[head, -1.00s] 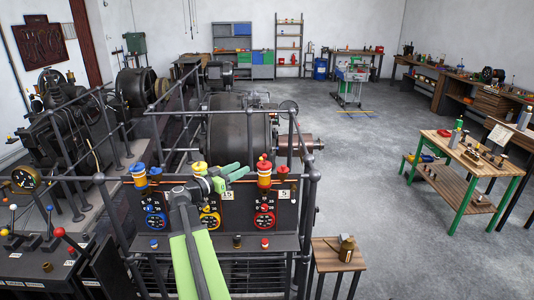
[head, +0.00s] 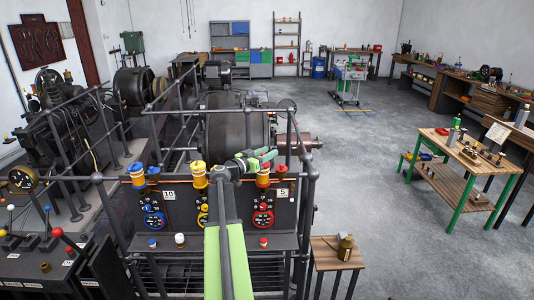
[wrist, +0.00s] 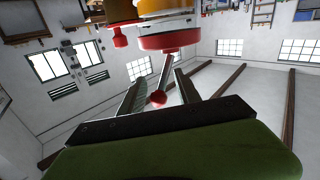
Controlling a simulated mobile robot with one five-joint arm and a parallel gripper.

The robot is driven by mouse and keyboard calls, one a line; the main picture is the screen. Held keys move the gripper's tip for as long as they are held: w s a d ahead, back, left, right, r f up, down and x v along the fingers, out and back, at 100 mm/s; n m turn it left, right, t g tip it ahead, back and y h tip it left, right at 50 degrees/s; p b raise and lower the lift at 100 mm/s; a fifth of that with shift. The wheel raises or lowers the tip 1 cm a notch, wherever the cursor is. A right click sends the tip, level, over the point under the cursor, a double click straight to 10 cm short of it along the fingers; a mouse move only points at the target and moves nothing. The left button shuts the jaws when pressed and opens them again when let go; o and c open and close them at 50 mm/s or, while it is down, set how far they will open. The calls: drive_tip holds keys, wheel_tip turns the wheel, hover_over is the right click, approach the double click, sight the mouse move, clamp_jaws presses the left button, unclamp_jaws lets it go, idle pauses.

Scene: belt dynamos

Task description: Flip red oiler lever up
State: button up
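The red oiler (head: 263,176) stands at the right end of the dark panel's top, with a yellow reservoir. My gripper (head: 265,156) is at its upper part and hides some of it. In the wrist view, the red ring (wrist: 168,38) of the oiler is at top centre. A thin metal lever with a red ball tip (wrist: 158,98) extends from it downward in the picture. The lever lies between the two fingers of my gripper (wrist: 158,90), which are apart, with space on both sides.
The yellow oiler (head: 199,175) and blue oiler (head: 139,176) stand to the left on the same panel (head: 180,205). Metal railings (head: 311,205) surround the machine. A small stand with a brass oil can (head: 345,247) is at the right. Open floor (head: 390,160) lies beyond.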

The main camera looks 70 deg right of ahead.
clamp_jaws()
drive_tip(key=shift+w+d+r, duration=0.1)
drive_tip(key=shift+r+y+p, duration=0.1)
drive_tip(key=shift+y+p, duration=0.2)
drive_tip(key=shift+p, duration=0.45)
drive_tip(key=p, duration=0.1)
drive_tip(key=n+y+p, duration=0.1)
drive_tip(key=p, duration=0.1)
drive_tip(key=shift+w+d+r+n, duration=0.1)
drive_tip(key=shift+d+r+n, duration=0.05)
drive_tip(key=shift+d+n, duration=0.2)
drive_tip(key=y+p, duration=0.1)
drive_tip(key=d+n+y+p, duration=0.1)
drive_tip(key=p, duration=0.1)
drive_tip(key=shift+w+f+n+t, duration=0.2)
drive_tip(key=shift+n+t, duration=0.05)
drive_tip(key=shift+t, duration=0.15)
drive_tip(key=shift+d+f+n+y+p, duration=0.25)
drive_tip(key=shift+n+y+p, duration=0.3)
drive_tip(key=shift+p, duration=0.3)
